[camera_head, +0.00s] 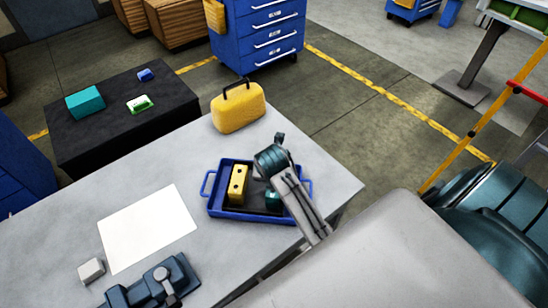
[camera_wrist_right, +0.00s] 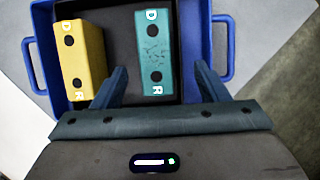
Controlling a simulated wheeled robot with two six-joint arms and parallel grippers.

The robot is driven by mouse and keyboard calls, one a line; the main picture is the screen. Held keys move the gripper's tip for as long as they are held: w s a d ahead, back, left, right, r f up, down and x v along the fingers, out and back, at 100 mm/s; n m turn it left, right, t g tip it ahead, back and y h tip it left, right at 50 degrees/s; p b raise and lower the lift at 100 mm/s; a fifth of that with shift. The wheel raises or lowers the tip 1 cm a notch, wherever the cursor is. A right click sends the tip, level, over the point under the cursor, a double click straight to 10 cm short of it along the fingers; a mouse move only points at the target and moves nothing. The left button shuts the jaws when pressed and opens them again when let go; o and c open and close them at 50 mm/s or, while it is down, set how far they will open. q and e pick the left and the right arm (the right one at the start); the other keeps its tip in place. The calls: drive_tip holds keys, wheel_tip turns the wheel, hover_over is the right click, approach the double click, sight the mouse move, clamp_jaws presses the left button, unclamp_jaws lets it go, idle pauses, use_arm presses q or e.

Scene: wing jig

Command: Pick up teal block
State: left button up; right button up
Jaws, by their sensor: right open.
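The teal block (camera_wrist_right: 154,52) lies in the blue tray (camera_wrist_right: 222,6), marked with two dark holes and white letters. In the head view the teal block (camera_head: 272,201) is partly hidden by my right arm. The yellow block (camera_head: 237,185) lies to its left, and shows in the wrist view too (camera_wrist_right: 80,58). My right gripper (camera_wrist_right: 160,78) is open over the tray, one finger on each side of the teal block's near end. Whether the fingers touch the block, I cannot tell. My left gripper is not in view.
A yellow case (camera_head: 238,110) stands behind the tray. A white sheet (camera_head: 148,228), a small grey block (camera_head: 91,271) and a dark blue vise-like tool (camera_head: 160,284) are to the left. A black table (camera_head: 115,128) behind bears another teal box (camera_head: 85,102).

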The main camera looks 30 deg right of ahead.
drive_tip(key=shift+w+d+f, duration=0.1)
drive_tip(key=shift+w+f, duration=0.1)
drive_tip(key=shift+f, duration=0.15)
drive_tip(key=shift+w+f, duration=0.25)
drive_tip(key=shift+f, duration=0.1)
drive_tip(key=p+x, duration=0.1)
drive_tip(key=x, duration=0.1)
drive_tip(key=p+x, duration=0.1)
drive_tip(key=x, duration=0.1)
drive_tip(key=shift+a+f, duration=0.1)
drive_tip(key=shift+a, duration=0.1)
drive_tip(key=shift+d+f, duration=0.1)
drive_tip(key=shift+f, duration=0.25)
drive_tip(key=shift+c, duration=0.2)
drive_tip(key=c, duration=1.1)
drive_tip(key=shift+r, duration=0.1)
drive_tip(key=shift+c, duration=1)
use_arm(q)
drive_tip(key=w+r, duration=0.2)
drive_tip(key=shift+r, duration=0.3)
